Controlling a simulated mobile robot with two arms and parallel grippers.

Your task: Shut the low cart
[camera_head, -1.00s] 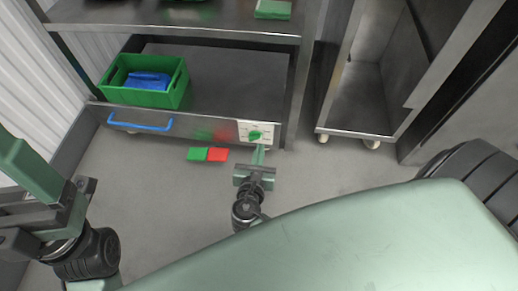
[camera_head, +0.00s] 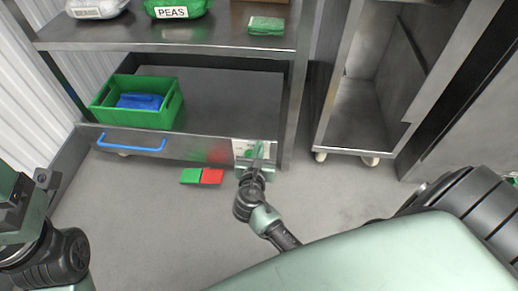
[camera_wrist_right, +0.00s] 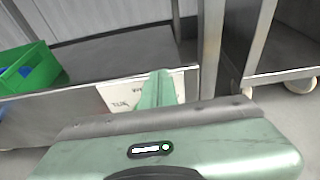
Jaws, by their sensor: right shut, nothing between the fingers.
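The low cart (camera_head: 205,148) is a grey metal unit under the shelf rack, with a blue handle (camera_head: 131,146) on its front. Its front also shows in the right wrist view (camera_wrist_right: 50,108). In the right wrist view the fingertips (camera_wrist_right: 158,85) overlap the plate; contact cannot be told. My left gripper (camera_head: 14,195) is at the left edge, partly cut off, its fingers unclear.
A green crate (camera_head: 140,117) with something blue inside stands on the cart. The shelf (camera_head: 200,38) above holds bags and a green block. Green (camera_head: 192,176) and red (camera_head: 213,176) squares lie on the floor. A tall wheeled metal cabinet (camera_head: 352,147) stands at right.

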